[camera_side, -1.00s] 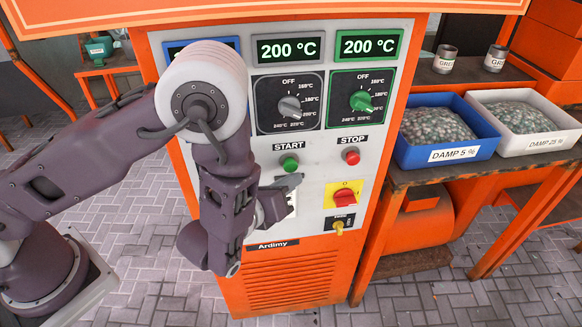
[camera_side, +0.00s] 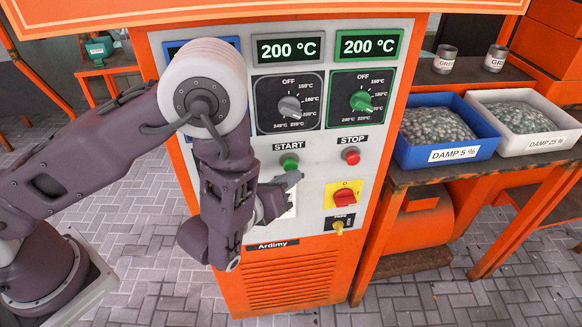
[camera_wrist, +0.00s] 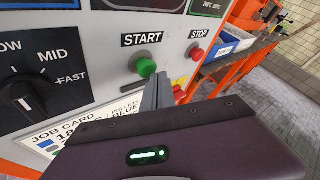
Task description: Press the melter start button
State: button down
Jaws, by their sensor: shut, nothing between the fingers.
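The green START button (camera_side: 289,163) sits on the grey front panel of the orange melter, under its START label. It also shows in the wrist view (camera_wrist: 146,67). My gripper (camera_side: 293,178) is shut and empty, with its fingertips just below and slightly right of the green button in the side view. In the wrist view my gripper's fingers (camera_wrist: 159,84) point at the panel just below and right of the button. I cannot tell whether they touch it; a gap seems to remain.
The red STOP button (camera_side: 352,156) is to the right, above a red rotary switch (camera_side: 345,197) on a yellow plate. Two dials and 200 °C displays are above. A black speed knob (camera_wrist: 22,98) and job card (camera_wrist: 75,137) are left. A table with pellet trays (camera_side: 455,158) stands right.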

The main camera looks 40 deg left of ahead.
jog(key=shift+w+a, duration=0.35)
jog(key=shift+w, duration=0.05)
dwell(0.5)
jog(key=shift+s+d, duration=0.65)
jog(key=shift+s, duration=0.05)
jog(key=s+d, duration=0.3)
jog(key=shift+s+d, duration=0.25)
jog(key=shift+d, duration=0.05)
dwell(0.4)
jog(key=shift+r, duration=0.1)
dwell(0.3)
